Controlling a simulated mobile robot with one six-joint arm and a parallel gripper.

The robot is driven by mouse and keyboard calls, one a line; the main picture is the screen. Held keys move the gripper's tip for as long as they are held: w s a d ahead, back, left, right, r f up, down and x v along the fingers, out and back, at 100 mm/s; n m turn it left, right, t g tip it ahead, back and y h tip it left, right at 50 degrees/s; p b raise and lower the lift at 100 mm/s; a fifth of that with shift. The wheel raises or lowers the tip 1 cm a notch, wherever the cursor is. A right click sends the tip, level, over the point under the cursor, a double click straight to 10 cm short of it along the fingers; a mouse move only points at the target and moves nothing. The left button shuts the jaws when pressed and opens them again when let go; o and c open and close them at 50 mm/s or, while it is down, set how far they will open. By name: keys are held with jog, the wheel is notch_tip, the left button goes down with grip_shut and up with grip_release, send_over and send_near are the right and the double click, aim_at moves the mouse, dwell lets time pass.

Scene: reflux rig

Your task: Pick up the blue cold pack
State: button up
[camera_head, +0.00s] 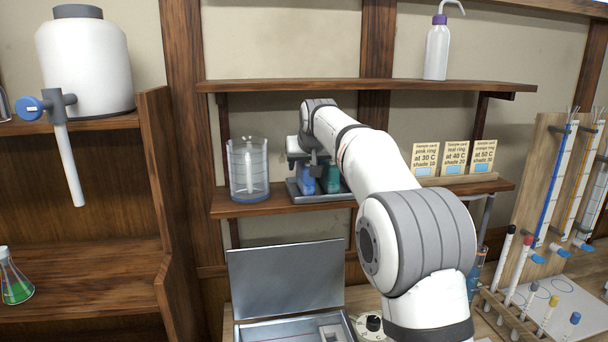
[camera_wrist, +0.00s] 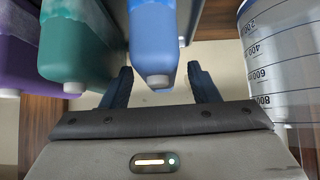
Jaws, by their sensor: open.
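The blue cold pack (camera_head: 308,184) stands in a grey tray (camera_head: 322,198) on the middle shelf. In the wrist view the blue cold pack (camera_wrist: 154,42), with a white cap, lies between the two dark fingers of my gripper (camera_wrist: 159,82). The gripper is open, with gaps showing at both sides of the pack. In the head view my gripper (camera_head: 311,158) is over the pack and partly hides it. A teal pack (camera_head: 331,178) stands close to its right; it also shows in the wrist view (camera_wrist: 73,45).
A purple pack (camera_wrist: 18,65) is beyond the teal one in the wrist view. A clear graduated beaker (camera_head: 247,170) stands left of the tray, close to my gripper. Sample cards (camera_head: 455,157) stand on the right. An upper shelf (camera_head: 365,85) runs above.

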jog(key=shift+c, duration=0.4)
grip_shut()
